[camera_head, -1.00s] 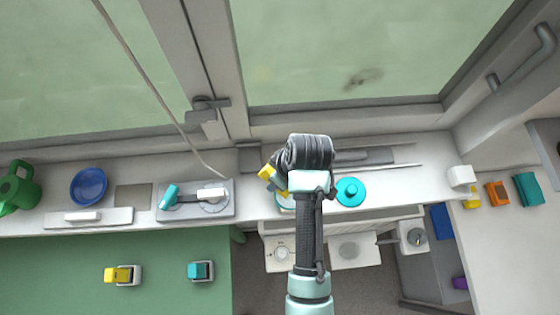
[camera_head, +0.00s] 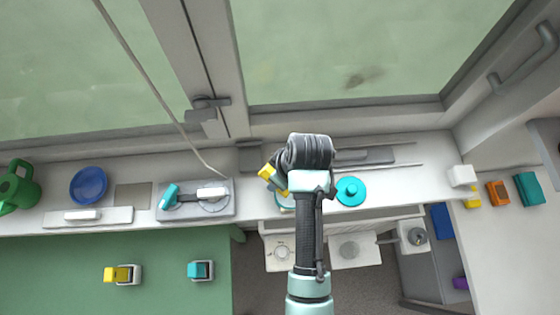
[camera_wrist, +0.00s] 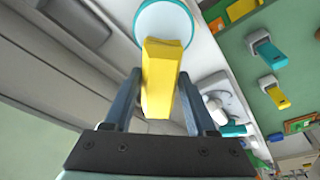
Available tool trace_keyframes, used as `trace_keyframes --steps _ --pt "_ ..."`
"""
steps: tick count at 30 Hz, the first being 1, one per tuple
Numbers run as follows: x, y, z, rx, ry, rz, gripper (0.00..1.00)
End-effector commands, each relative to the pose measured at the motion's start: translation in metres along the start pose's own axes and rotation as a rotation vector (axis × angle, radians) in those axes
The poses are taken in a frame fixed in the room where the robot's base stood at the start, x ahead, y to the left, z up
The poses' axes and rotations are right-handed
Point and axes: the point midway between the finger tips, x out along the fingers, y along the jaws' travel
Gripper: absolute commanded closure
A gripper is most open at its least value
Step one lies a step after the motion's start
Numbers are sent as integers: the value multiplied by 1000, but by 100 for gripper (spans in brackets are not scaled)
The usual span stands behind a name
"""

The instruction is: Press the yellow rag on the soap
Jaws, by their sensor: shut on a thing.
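The yellow rag (camera_wrist: 163,78) is a yellow block between the two dark fingers of my gripper (camera_wrist: 160,84) in the wrist view, and the gripper is shut on it. Part of the rag (camera_head: 267,172) shows left of my arm in the head view, at the sill; my arm hides the fingers there. Beyond the rag's far end is a round white dish (camera_wrist: 152,22) with a teal rim. The dish also shows partly under my arm in the head view (camera_head: 283,205). I cannot tell whether rag and dish touch. I cannot make out the soap for certain.
A round teal lidded thing (camera_head: 350,191) stands close right of my arm on the sill. A grey tray (camera_head: 225,212) with teal and white tools lies to the left, then a blue bowl (camera_head: 89,186) and a green watering can (camera_head: 18,187). The window frame (camera_head: 340,113) rises behind.

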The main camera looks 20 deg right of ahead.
Motion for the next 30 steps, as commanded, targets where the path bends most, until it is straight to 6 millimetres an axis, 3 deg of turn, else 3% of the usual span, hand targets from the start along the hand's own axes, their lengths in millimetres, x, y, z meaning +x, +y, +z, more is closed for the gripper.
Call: trace_keyframes --steps 30 --pt "7 0 2 0 0 0 88"
